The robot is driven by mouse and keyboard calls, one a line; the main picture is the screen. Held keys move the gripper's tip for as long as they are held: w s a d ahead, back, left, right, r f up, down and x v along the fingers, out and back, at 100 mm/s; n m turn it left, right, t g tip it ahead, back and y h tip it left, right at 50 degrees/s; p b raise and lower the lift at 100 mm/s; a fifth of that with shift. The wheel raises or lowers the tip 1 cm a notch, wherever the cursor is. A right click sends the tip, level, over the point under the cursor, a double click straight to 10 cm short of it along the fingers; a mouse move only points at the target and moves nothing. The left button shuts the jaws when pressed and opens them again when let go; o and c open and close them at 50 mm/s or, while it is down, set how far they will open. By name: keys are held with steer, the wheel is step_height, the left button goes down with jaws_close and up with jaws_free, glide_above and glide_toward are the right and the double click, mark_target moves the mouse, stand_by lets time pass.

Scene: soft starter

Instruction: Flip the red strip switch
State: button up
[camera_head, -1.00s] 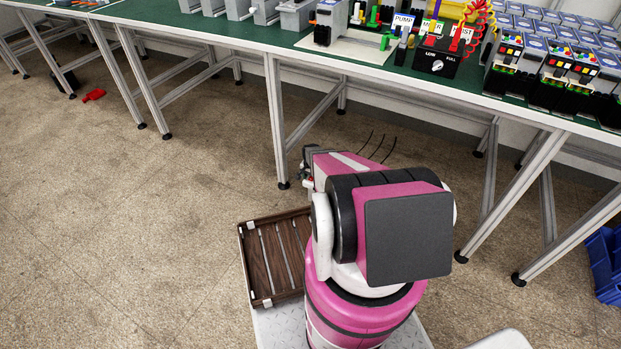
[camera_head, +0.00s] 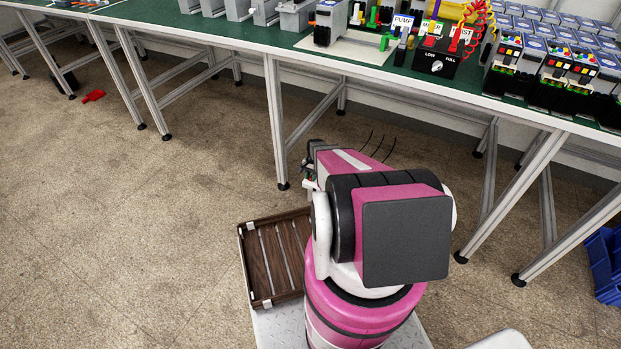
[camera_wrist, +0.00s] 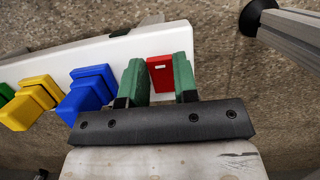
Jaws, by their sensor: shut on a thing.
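In the wrist view a white strip (camera_wrist: 60,58) runs across the upper left, with coloured rocker switches along its lower edge. The red switch (camera_wrist: 160,75) is near its right end, with a small pale mark on it. The green pads of my gripper (camera_wrist: 159,78) stand on either side of the red switch and are shut on it. The blue switch (camera_wrist: 88,95) and yellow switch (camera_wrist: 35,100) lie to the left, with part of a green one at the picture's edge. In the head view my arm hides the strip and most of my gripper.
A grey metal leg (camera_wrist: 290,35) stands at the upper right of the wrist view. In the head view a long green-topped bench (camera_head: 215,24) holds several devices. A brown slatted crate (camera_head: 253,265) sits beside my column, and a red object (camera_head: 93,96) lies on the floor.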

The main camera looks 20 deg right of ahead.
steer(key=o, duration=0.9)
steer(key=v, duration=1)
steer(key=shift+r, duration=0.4)
